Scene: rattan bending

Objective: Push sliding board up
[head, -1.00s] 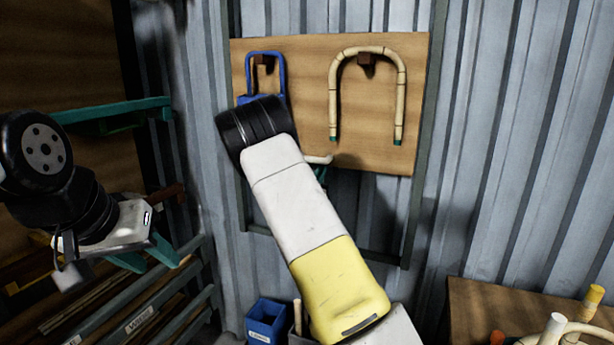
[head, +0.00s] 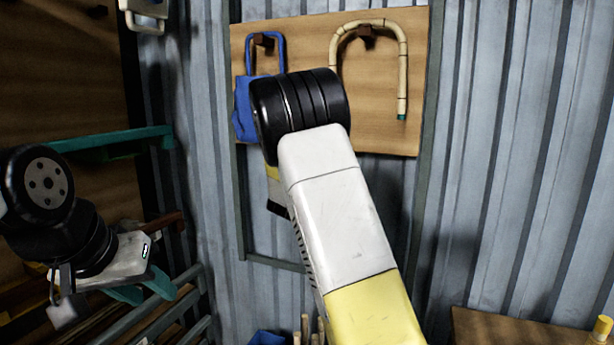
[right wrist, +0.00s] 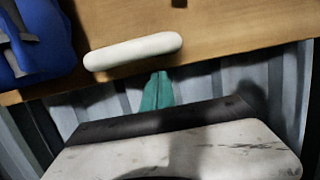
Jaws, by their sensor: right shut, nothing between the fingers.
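The wooden sliding board (head: 330,138) hangs on a dark frame against the corrugated wall. In the head view my right arm hides the gripper and handle.
A teal shelf arm (head: 115,140) and a rack with rails (head: 190,300) are on the left near my left arm. A wooden table (head: 530,330) is at the lower right. A blue bin (head: 267,338) is at the bottom. The wall right of the board is clear.

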